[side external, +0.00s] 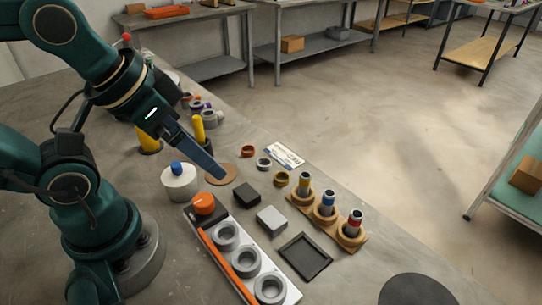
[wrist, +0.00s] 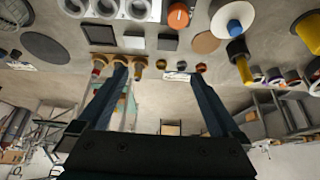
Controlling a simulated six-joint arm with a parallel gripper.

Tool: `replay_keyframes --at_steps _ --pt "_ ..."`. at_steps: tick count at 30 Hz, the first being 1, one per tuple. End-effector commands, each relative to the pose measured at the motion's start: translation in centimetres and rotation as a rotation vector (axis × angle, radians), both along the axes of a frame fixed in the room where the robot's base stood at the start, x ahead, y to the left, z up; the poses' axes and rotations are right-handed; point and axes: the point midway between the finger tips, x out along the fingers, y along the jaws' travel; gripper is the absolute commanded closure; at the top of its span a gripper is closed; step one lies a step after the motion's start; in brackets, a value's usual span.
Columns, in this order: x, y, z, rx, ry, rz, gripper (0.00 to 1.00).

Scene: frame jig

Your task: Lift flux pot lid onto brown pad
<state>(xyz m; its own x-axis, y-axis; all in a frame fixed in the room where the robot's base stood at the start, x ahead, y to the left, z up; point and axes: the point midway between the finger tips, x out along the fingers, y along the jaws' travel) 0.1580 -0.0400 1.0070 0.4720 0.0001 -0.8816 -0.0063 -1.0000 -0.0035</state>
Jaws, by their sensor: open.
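The flux pot (side external: 180,188) is a squat white cylinder in the side view, with a blue-knobbed lid (side external: 178,169) on top. The lid also shows in the wrist view (wrist: 233,14) at the upper right. The brown pad (side external: 218,180) is a flat round disc right of the pot, partly covered by my gripper's fingers in the side view. The pad is bare in the wrist view (wrist: 206,43). My gripper (wrist: 160,72) is open and empty, its fingers wide apart. In the side view its tips (side external: 220,174) appear over or near the pad; their height is hard to tell.
A tray with several grey rings (side external: 244,260) and an orange-capped part (side external: 204,204) stands in front. Black and grey blocks (side external: 272,220), a black frame (side external: 305,257) and a wooden holder with coloured-top parts (side external: 326,206) lie to the right. Yellow-handled tools (side external: 199,128) stand behind.

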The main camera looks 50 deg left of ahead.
Motion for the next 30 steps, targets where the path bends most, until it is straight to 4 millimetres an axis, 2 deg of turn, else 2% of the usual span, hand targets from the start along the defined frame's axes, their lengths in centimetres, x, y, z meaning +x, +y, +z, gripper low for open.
replay_keyframes --at_steps 6,13,17,21,25,30 --pt "0.3 0.3 0.1 0.082 0.017 -0.14 0.0" --pt "1.5 4.2 -1.6 0.163 0.203 -0.204 0.0" --pt "1.6 7.3 -3.2 0.14 0.329 -0.18 0.0" --pt "0.8 10.2 -4.9 0.071 0.435 -0.106 0.0" --pt "0.1 11.6 -5.9 0.015 0.482 -0.026 0.0" --pt "-0.3 12.1 -6.5 -0.005 0.495 0.008 0.0"
